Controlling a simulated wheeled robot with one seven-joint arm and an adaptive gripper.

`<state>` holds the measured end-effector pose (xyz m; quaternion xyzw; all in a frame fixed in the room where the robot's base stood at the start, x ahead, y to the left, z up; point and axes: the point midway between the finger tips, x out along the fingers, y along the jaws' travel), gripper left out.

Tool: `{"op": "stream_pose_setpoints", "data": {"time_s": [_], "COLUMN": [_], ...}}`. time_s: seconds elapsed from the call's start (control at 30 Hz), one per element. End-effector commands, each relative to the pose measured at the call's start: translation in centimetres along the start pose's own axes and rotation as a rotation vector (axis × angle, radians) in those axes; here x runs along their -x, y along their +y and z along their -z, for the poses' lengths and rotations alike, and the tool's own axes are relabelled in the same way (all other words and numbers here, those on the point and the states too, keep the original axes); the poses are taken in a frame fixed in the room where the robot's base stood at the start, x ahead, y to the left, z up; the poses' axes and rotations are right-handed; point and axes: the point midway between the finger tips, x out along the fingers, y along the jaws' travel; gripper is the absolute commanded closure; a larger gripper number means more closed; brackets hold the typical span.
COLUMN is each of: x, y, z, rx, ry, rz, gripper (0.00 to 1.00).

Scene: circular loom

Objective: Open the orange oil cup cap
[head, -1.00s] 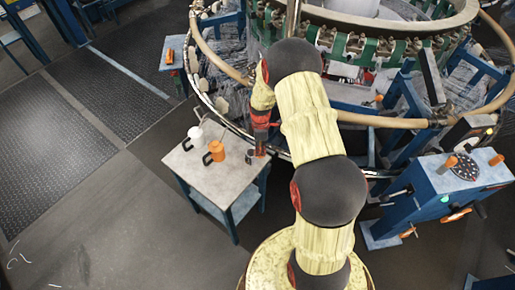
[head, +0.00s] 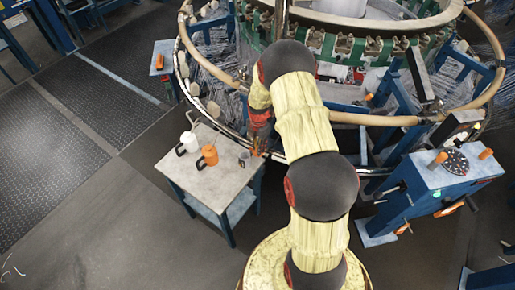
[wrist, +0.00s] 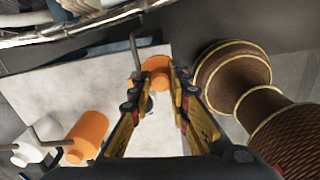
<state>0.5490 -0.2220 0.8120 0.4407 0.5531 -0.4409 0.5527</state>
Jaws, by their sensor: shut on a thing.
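The orange cap (wrist: 157,68) shows between the fingertips of my gripper (wrist: 155,84) in the wrist view. My gripper is shut on it. A small grey cup (head: 244,159) stands near the right corner of the small table, just left of my gripper (head: 258,151) in the head view. In the wrist view a grey part (wrist: 150,104) shows below the cap, between the fingers, mostly hidden. I cannot tell whether the cap still touches the cup.
An orange oil can (head: 209,155) and a white can (head: 188,142) stand on the small table (head: 205,182), left of the cup. The loom (head: 345,120) is behind. A blue machine (head: 425,195) stands right.

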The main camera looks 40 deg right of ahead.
Motion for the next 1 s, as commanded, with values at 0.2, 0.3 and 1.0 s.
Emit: {"op": "stream_pose_setpoints", "data": {"time_s": [0.2, 0.3, 1.0], "x": [0.0, 0.01, 0.01], "y": [0.04, 0.04, 0.05], "z": [-0.19, -0.21, -0.17], "rx": [0.033, 0.038, 0.037], "ry": [-0.001, -0.001, 0.0], "rz": [0.0, 0.0, 0.0], "gripper": [1.0, 1.0, 0.63]}}
